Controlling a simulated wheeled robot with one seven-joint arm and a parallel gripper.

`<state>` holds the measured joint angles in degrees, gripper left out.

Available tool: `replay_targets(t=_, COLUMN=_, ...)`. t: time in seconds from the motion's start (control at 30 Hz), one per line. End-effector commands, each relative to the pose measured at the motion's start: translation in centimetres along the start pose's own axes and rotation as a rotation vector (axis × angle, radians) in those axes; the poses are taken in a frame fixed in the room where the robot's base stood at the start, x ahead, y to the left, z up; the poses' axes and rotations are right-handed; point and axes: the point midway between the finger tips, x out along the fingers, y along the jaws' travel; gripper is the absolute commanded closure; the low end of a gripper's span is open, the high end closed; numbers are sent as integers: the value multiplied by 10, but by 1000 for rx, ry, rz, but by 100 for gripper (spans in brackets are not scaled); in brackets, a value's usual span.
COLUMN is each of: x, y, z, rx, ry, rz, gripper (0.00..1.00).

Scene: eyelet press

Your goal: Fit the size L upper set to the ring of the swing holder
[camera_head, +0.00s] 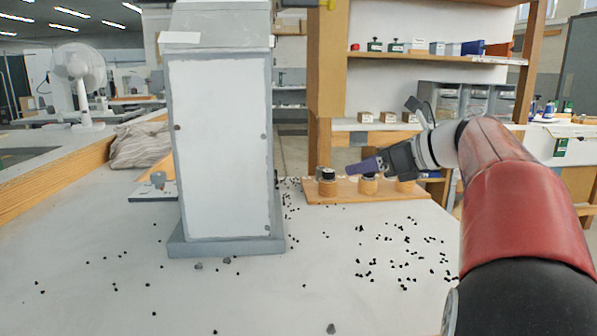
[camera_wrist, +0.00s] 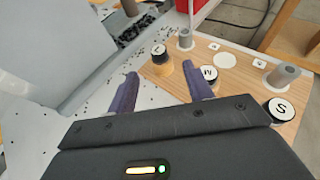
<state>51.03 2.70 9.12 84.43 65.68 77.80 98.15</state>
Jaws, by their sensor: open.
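In the wrist view my gripper (camera_wrist: 160,70) is open and empty, its two purple fingers apart. A black-topped piece with a white disc (camera_wrist: 159,51) stands on a wooden block just beyond and between the fingertips; its letter looks like an L but is small. Pieces marked M (camera_wrist: 209,74) and S (camera_wrist: 281,108) stand to its right. Grey posts (camera_wrist: 185,40) and (camera_wrist: 283,74) rise from the same wooden board (camera_wrist: 236,84). In the head view my gripper (camera_head: 364,166) is over the board. I cannot make out the swing holder's ring.
A tall grey-and-white press body (camera_head: 224,145) stands left of the board in the head view. A small grey fixture (camera_head: 158,180) shows partly behind it. Many small black bits lie scattered on the white table (camera_head: 300,290). A shelf unit (camera_head: 328,65) stands behind.

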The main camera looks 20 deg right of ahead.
Motion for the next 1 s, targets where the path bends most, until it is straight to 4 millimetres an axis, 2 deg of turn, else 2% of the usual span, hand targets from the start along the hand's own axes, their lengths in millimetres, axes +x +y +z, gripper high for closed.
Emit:
replay_targets(t=0.27, x=26, y=0, z=0, rx=6, ry=-2, rz=2, gripper=49)
replay_targets(t=0.6, x=72, y=2, z=1, rx=6, ry=-2, rz=3, gripper=49)
replay_targets(t=0.9, x=77, y=2, z=2, rx=5, ry=-2, rz=-1, gripper=49)
replay_targets(t=1.0, x=77, y=2, z=2, rx=5, ry=-2, rz=0, gripper=62)
